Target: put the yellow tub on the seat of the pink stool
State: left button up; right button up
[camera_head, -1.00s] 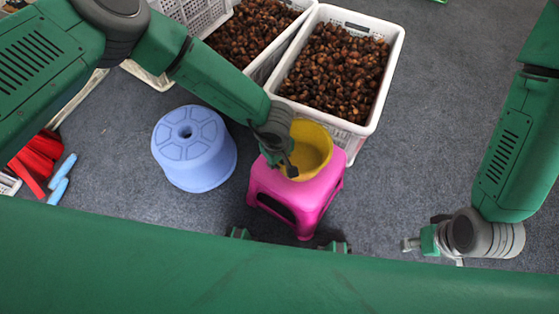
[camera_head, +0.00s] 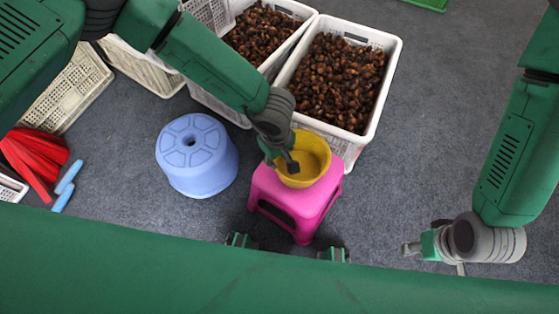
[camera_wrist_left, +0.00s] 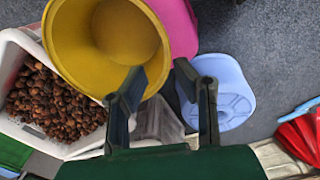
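The yellow tub (camera_head: 316,152) stands on the seat of the pink stool (camera_head: 318,198), open side up, towards the seat's back edge. My left gripper (camera_head: 280,160) is at the tub's left rim. One finger reaches inside the tub and the other is outside it. In the left wrist view the fingers (camera_wrist_left: 162,70) stand apart, with the tub's wall (camera_wrist_left: 75,45) by the left finger and a gap to the right finger. The pink stool (camera_wrist_left: 178,25) shows behind the tub there. My right gripper (camera_head: 408,248) is far right, away from the stool; its fingers are unclear.
A blue stool (camera_head: 196,158) stands left of the pink stool. White crates of chestnuts (camera_head: 382,100) stand close behind the tub. Red and blue-handled items (camera_head: 65,180) lie at the far left. Carpet right of the pink stool is clear.

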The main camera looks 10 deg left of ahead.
pick_arm(q)
notch_tip(320, 180, up, 3)
jog(key=shift+s+r+p, duration=0.1)
jog(key=shift+p, duration=0.25)
jog(key=s+a+r+m, duration=0.2)
jog(key=s+a+m, duration=0.8)
jog(key=s+a, duration=0.9)
jog(key=a, duration=0.3)
jog(key=shift+s+a, duration=0.25)
jog(key=shift+s, duration=0.05)
